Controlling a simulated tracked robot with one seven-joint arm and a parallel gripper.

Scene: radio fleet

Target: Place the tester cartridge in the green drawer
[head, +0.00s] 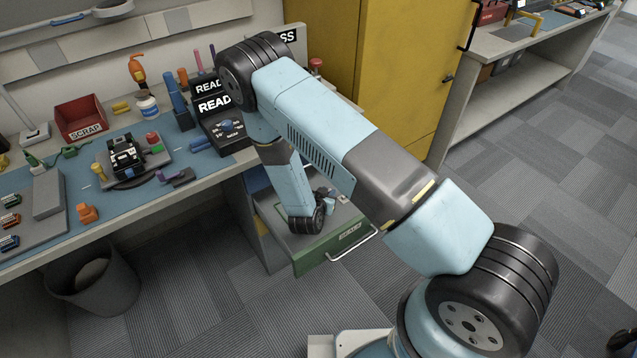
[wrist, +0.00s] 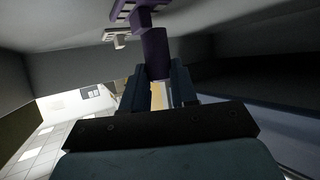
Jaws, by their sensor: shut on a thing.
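The green drawer (head: 332,252) is pulled out under the bench, with a silver bar handle and a label on its front. My arm reaches down into it, and my gripper (wrist: 160,82) is shut on a purple cartridge (wrist: 155,50). In the wrist view the cartridge sticks out beyond the fingertips, with a wider, notched purple end and a pale piece beside it. Grey drawer-like walls surround it. In the head view my wrist hides most of the drawer inside and the cartridge. I cannot tell whether the cartridge touches the drawer floor.
Another purple part (head: 178,178) lies on the blue bench mat near a black device (head: 127,155). A red scrap bin (head: 80,118) and black READ displays (head: 215,105) stand on the bench. A yellow cabinet (head: 405,75) stands behind the drawer. A waste bin (head: 95,280) is on the floor.

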